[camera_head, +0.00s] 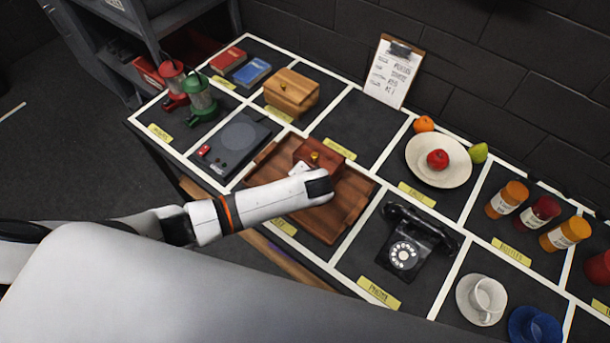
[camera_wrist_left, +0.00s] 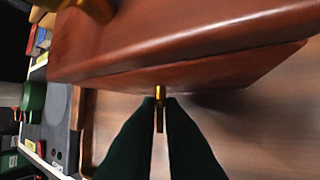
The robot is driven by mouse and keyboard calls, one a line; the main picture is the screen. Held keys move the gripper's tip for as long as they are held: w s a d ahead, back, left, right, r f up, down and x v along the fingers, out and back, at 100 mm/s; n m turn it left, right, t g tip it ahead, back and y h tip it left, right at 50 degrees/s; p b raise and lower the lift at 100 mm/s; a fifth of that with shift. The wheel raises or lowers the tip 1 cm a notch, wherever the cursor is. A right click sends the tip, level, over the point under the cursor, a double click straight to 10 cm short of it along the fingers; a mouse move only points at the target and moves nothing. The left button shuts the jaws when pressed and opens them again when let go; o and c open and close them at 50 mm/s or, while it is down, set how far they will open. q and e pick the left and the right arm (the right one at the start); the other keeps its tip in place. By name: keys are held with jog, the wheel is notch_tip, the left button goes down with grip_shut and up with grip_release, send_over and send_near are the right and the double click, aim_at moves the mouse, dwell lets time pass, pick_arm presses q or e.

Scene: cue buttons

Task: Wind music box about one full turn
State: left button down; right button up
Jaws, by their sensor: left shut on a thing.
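The music box is a reddish-brown wooden box (camera_head: 318,152) with a brass knob on its lid, standing on a brown wooden tray (camera_head: 349,209). In the left wrist view the box (camera_wrist_left: 180,45) fills the upper part, and a brass key (camera_wrist_left: 160,96) sticks out of its side. My left gripper (camera_wrist_left: 160,103) is shut on the key, with a dark finger on each side of it. In the head view my left arm reaches in from the left and its wrist covers the key and the fingers. My right gripper is not in view.
A black rotary phone (camera_head: 408,243) stands right of the tray. A dark flat device (camera_head: 233,142) is to its left, with a lighter wooden box (camera_head: 291,92) behind. A plate with fruit (camera_head: 440,175) and several bottles stand farther right.

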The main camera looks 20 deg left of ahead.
pick_arm(q)
jog(key=shift+s+d+f+t+y+b, duration=0.1)
jog(key=shift+d+f+t+y+b, duration=0.1)
jog(key=shift+y, duration=0.25)
jog(key=shift+d+f+t+y+b, duration=0.1)
jog(key=shift+f+y+b, duration=0.1)
jog(key=shift+y, duration=0.25)
jog(key=shift+f+m+t+y+b, duration=0.1)
jog(key=shift+m+t+y+b, duration=0.3)
jog(key=shift+y+b, duration=0.3)
jog(key=t+y+b, duration=0.1)
jog(key=b, duration=0.1)
jog(key=m+t+y+b, duration=0.1)
jog(key=y+b, duration=0.1)
jog(key=shift+d+f+y, duration=0.15)
jog(key=shift+f+y, duration=0.15)
jog(key=shift+m+t+y+b, duration=0.4)
jog(key=shift+t+y+b, duration=0.4)
jog(key=shift+b, duration=0.7)
jog(key=shift+r, duration=0.1)
jog(key=c, duration=1.6)
grip_release()
jog(key=shift+c, duration=0.2)
jog(key=shift+s, duration=0.1)
